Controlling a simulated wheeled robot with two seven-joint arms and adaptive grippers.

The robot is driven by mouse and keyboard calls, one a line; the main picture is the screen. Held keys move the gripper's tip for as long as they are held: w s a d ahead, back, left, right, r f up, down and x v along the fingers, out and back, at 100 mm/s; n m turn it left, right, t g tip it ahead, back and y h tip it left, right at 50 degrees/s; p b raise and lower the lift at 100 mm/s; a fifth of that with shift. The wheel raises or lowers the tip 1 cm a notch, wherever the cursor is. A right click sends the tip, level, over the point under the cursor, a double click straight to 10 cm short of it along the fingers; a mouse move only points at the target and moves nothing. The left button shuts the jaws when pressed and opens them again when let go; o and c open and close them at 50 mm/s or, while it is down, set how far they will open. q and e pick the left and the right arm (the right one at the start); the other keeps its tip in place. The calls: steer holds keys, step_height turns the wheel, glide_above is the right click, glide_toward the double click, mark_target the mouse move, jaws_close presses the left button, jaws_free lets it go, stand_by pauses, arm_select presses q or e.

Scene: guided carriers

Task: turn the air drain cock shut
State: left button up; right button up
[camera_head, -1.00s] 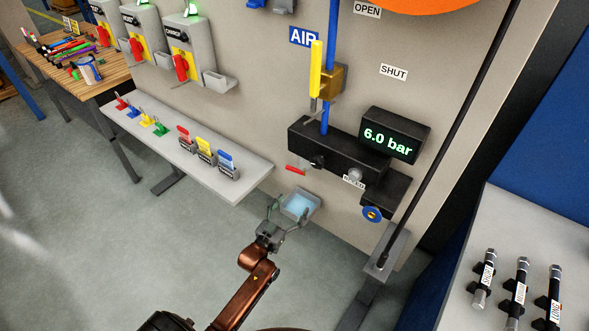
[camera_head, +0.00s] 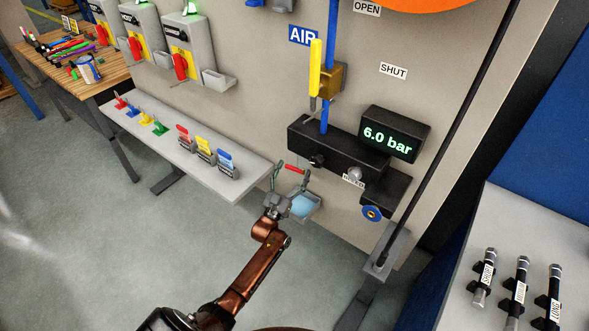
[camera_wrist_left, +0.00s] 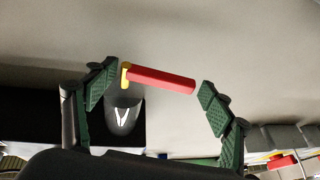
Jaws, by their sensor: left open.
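The air drain cock has a red lever (camera_head: 296,168) under the black air block (camera_head: 338,148). In the head view the lever lies nearly level. In the left wrist view the red lever (camera_wrist_left: 165,81) has a yellow piece at its left end. My left gripper (camera_head: 291,174) is open at the lever. In the left wrist view its two green-padded fingers (camera_wrist_left: 158,78) stand apart with the lever across the gap; I cannot tell whether either finger touches it. The gauge (camera_head: 387,138) reads 6.0 bar. My right gripper is not in view.
A small tray with a blue inside (camera_head: 304,205) sits just below the lever, close to my left gripper. A grey shelf (camera_head: 165,150) with padlocks and tags stands to the left. A yellow handle (camera_head: 315,68) is above on the blue pipe (camera_head: 325,118).

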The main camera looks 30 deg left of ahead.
arm_select(q)
steer(key=shift+w+r, duration=0.2)
steer(key=shift+w, duration=0.3)
steer(key=shift+a, duration=0.1)
steer(key=c, duration=1.6)
